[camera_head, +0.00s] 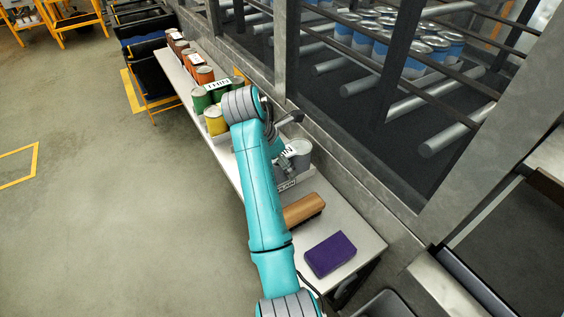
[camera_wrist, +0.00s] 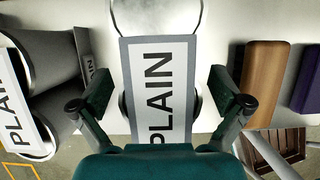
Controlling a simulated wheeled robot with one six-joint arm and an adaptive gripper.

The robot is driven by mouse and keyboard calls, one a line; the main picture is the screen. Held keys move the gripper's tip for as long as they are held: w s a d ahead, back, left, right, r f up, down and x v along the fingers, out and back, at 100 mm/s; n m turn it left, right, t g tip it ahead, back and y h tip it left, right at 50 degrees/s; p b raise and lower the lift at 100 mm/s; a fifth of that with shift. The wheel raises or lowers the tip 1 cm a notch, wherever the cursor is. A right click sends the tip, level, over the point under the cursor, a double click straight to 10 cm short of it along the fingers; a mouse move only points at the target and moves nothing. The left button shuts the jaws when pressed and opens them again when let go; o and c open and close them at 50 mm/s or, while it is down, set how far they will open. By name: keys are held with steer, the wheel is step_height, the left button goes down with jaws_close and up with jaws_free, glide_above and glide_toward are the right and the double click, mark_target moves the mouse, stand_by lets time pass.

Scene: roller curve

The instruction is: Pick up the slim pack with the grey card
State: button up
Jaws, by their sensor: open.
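A grey-bordered card (camera_wrist: 158,70) reading "PLAIN" lies in the middle of the wrist view, with curved edges of something round showing behind it. This looks like the slim pack; most of its body is hidden under the card. My gripper (camera_wrist: 160,92) is open, with one finger on each side of the card and gaps showing. In the head view my gripper (camera_head: 286,163) is at the grey cans (camera_head: 300,155), and my arm partly hides them. At the left of the wrist view are grey cans (camera_wrist: 52,68) with another "PLAIN" card (camera_wrist: 17,112).
A brown block (camera_head: 303,209) and a purple block (camera_head: 330,254) lie on the near part of the white bench (camera_head: 368,240). Green and yellow cans (camera_head: 215,121) stand farther along it. A grey wall ledge (camera_head: 350,165) runs along the bench's right side.

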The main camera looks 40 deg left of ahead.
steer(key=shift+f, duration=0.15)
steer(key=shift+w, duration=0.1)
steer(key=c, duration=1.9)
steer(key=shift+o, duration=0.2)
